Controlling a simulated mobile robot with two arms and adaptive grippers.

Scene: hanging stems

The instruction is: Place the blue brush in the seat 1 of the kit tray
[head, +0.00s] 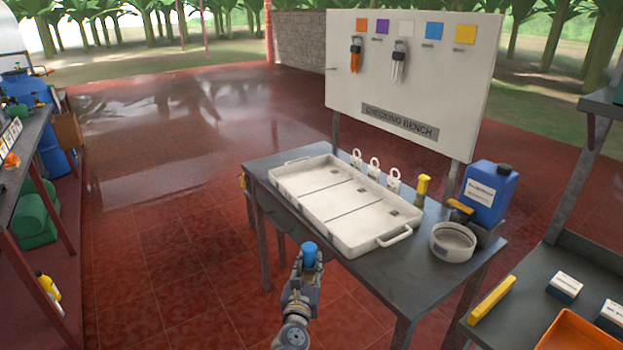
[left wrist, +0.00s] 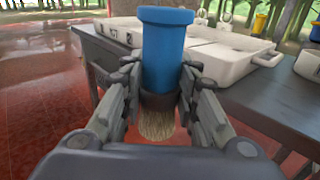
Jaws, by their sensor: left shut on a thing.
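My left gripper (head: 306,270) is shut on the blue brush (head: 309,251). In the left wrist view the brush (left wrist: 164,50) stands upright between the fingers (left wrist: 162,100), blue handle up and tan bristles down. In the head view the gripper is in front of the bench's near edge, short of the tray. The white kit tray (head: 330,228) lies on the bench with three sections split by thin lines. Each section has a small dark mark, too small to read in the head view. The tray looks empty. My right gripper is not in view.
The dark bench (head: 262,170) also holds several white tags (head: 374,167), a yellow-topped item (head: 423,188), a round white bowl (head: 453,241) and a blue canister (head: 489,193). A white board (head: 410,75) stands behind. A side table with an orange tray (head: 570,335) is at right.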

